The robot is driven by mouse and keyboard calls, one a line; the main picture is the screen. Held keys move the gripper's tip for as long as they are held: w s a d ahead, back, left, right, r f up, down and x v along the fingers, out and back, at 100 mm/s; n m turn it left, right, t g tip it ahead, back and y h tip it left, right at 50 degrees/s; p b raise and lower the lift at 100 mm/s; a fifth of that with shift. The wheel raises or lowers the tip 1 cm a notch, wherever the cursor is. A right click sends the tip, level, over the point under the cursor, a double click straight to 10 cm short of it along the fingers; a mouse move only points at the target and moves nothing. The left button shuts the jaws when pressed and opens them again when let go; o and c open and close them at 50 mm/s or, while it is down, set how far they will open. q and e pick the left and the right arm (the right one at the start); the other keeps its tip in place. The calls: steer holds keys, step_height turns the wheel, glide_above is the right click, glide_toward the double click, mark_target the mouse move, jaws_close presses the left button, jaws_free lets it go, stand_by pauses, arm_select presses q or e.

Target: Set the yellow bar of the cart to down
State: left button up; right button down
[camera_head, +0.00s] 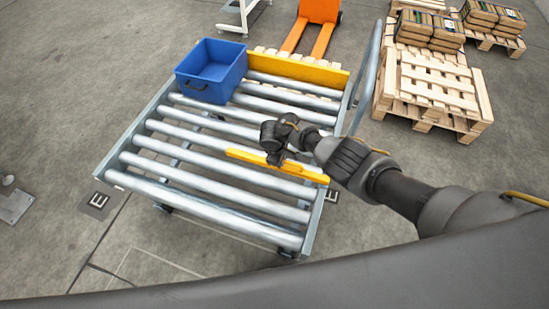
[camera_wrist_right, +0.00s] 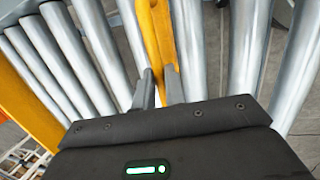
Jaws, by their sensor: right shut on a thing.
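The cart (camera_head: 163,207) has a bed of silver rollers. Its yellow bar (camera_head: 244,156) lies across the cart between rollers, roughly parallel to them. My right gripper (camera_head: 276,157) comes from the right over the cart and is shut on the yellow bar near its middle. In the right wrist view the yellow bar (camera_wrist_right: 156,35) runs between the two fingers of my right gripper (camera_wrist_right: 162,88). Whether the bar stands above or level with the rollers is hard to tell. My left gripper is not in view.
A blue bin (camera_head: 211,70) sits on the cart's far left rollers. A yellow plate (camera_head: 300,69) borders the cart's far end. Wooden pallets (camera_head: 436,82), some with stacked boxes, stand at the far right. An orange pallet jack (camera_head: 319,12) is behind the cart.

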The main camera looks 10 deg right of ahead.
steer(key=shift+s+f, duration=0.15)
steer(key=shift+f, duration=0.05)
steer(key=c, duration=1.5)
jaws_free()
steer(key=shift+f, duration=0.1)
steer(key=shift+o, duration=0.2)
steer(key=shift+a+r, duration=0.1)
steer(key=shift+r, duration=0.35)
steer(key=w+p+v, duration=0.1)
steer(key=p+v, duration=0.3)
steer(key=v, duration=0.6)
steer(key=shift+s, duration=0.45)
